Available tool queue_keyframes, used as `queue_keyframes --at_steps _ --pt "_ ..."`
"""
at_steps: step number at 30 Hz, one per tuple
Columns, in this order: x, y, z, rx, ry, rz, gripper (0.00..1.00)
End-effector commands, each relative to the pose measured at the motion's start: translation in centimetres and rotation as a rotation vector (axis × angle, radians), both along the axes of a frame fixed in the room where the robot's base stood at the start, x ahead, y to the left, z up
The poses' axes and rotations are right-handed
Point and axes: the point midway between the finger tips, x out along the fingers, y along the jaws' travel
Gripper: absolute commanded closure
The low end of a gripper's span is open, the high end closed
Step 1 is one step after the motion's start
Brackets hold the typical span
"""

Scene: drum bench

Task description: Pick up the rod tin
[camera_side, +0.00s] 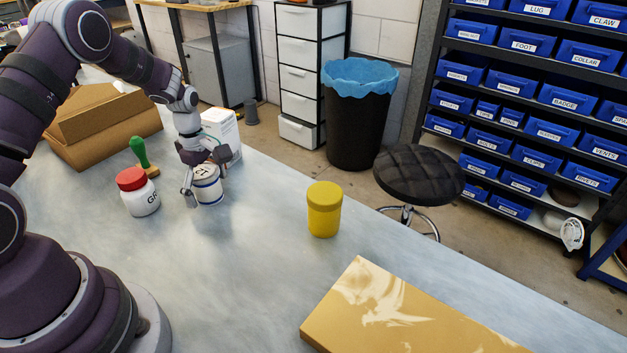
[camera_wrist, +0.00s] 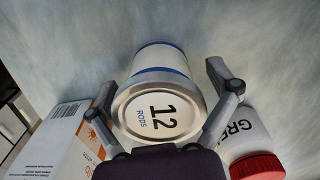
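The rod tin (camera_side: 207,187) is a white round tin with blue bands and a metal-rimmed lid, standing upright on the bench in the side view. In the wrist view its lid (camera_wrist: 158,112) reads "12 RODS". My gripper (camera_side: 206,188) is at the tin, pointing down, with its fingers spread. In the wrist view my gripper (camera_wrist: 160,80) has one finger on each side of the tin. There is a visible gap at the right finger; the left finger is close to the tin, and I cannot tell whether it touches.
A white jar with a red lid (camera_side: 138,192) stands left of the tin, close to the right finger in the wrist view. A white carton (camera_side: 222,131) stands just behind. A green-handled stamp (camera_side: 142,154), cardboard box (camera_side: 105,122), yellow jar (camera_side: 324,210) and gold box (camera_side: 385,310) are around.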

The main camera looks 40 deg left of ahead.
Motion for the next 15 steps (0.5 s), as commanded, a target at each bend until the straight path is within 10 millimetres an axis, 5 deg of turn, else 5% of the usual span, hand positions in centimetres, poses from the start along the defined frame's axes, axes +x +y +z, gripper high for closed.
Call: queue_keyframes --at_steps 12,15 --pt "-0.01 -0.01 0.03 0.0 0.0 -0.001 0.67" --pt "0.0 0.0 0.04 0.0 0.0 -0.001 0.7"
